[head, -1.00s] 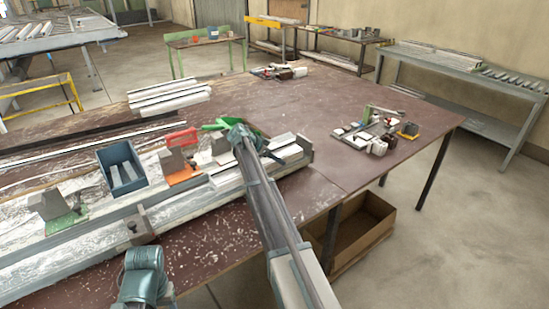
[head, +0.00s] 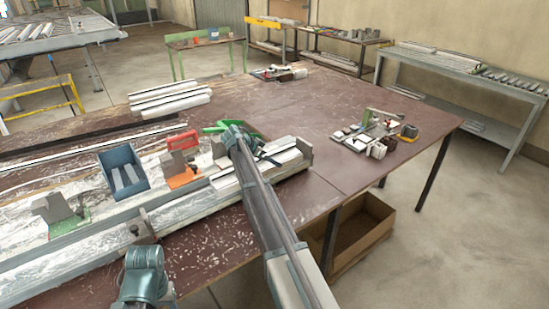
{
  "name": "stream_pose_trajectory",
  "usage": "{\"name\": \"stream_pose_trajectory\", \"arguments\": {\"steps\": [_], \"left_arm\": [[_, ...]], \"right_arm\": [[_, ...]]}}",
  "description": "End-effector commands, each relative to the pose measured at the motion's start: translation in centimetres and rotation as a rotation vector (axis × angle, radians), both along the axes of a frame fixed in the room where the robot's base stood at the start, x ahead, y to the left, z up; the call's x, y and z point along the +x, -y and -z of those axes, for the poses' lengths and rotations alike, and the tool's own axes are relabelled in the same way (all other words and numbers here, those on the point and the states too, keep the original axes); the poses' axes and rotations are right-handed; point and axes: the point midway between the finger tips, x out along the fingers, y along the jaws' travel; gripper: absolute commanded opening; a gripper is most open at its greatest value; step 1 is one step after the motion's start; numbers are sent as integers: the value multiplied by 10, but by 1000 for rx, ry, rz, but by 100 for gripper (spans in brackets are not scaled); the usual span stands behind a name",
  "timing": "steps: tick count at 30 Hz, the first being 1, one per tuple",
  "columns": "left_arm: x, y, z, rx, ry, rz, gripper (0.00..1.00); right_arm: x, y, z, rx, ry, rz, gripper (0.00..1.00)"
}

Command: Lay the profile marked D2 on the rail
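Several pale profiles (head: 168,97) lie side by side on the brown table at the back left. No D2 mark can be read. My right arm reaches over the rail's right end. Its gripper (head: 262,157) is mostly hidden by the arm, so its fingers and any hold are unclear. Only a joint of my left arm shows, at the bottom left.
A blue bin (head: 108,168) with pale pieces stands between the clamps. Small parts and a fixture (head: 378,132) sit at the table's right, with more small items (head: 280,72) at the back. The table between them is clear. An open cardboard box (head: 350,236) stands below.

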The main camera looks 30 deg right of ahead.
Motion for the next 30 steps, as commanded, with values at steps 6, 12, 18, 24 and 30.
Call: {"name": "stream_pose_trajectory", "arguments": {"steps": [6,12,18,24,30], "left_arm": [[0,0,-42,0,0,0,64],[0,0,-64,0,0,0,64],[0,0,-74,0,0,0,64],[0,0,-75,0,0,0,64],[0,0,-75,0,0,0,64]], "right_arm": [[-5,-35,-42,0,0,-3,100],[-8,-58,-64,0,-1,-2,100],[-10,-70,-74,-1,-1,1,100],[-10,-73,-75,-1,-1,1,100],[-10,-73,-75,-1,-1,1,100]]}}
